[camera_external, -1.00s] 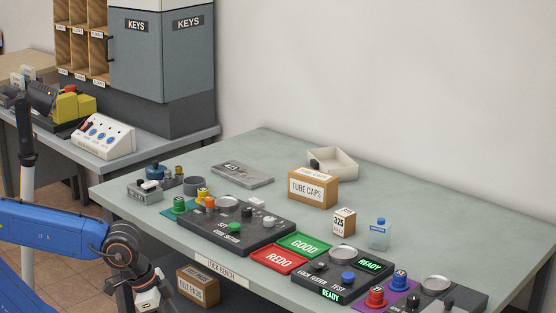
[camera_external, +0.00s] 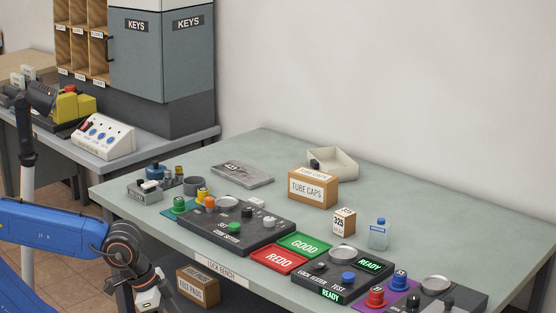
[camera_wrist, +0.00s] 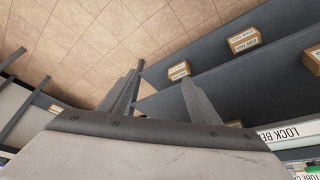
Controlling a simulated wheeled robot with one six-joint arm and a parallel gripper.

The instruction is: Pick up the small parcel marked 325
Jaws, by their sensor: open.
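The small parcel marked 325 (camera_external: 343,222) is a little brown box with a white label. It stands upright on the grey-green lock bench (camera_external: 455,215), between the TUBE CAPS box (camera_external: 313,187) and a small clear bottle with a blue cap (camera_external: 379,234). My blue arm is at the lower left of the external view, in front of the bench and well apart from the parcel. In the wrist view my gripper (camera_wrist: 160,95) has its two fingers spread, with nothing between them but floor and shelf. The parcel is not visible in the wrist view.
A dark code-setter panel (camera_external: 235,228), the green GOOD tray (camera_external: 305,244), the red REDO tray (camera_external: 278,259) and the lock tester (camera_external: 318,283) line the bench front. A beige tray (camera_external: 340,165) is at the back. The bench's right rear is clear. Boxes (camera_wrist: 243,39) sit on the lower shelves.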

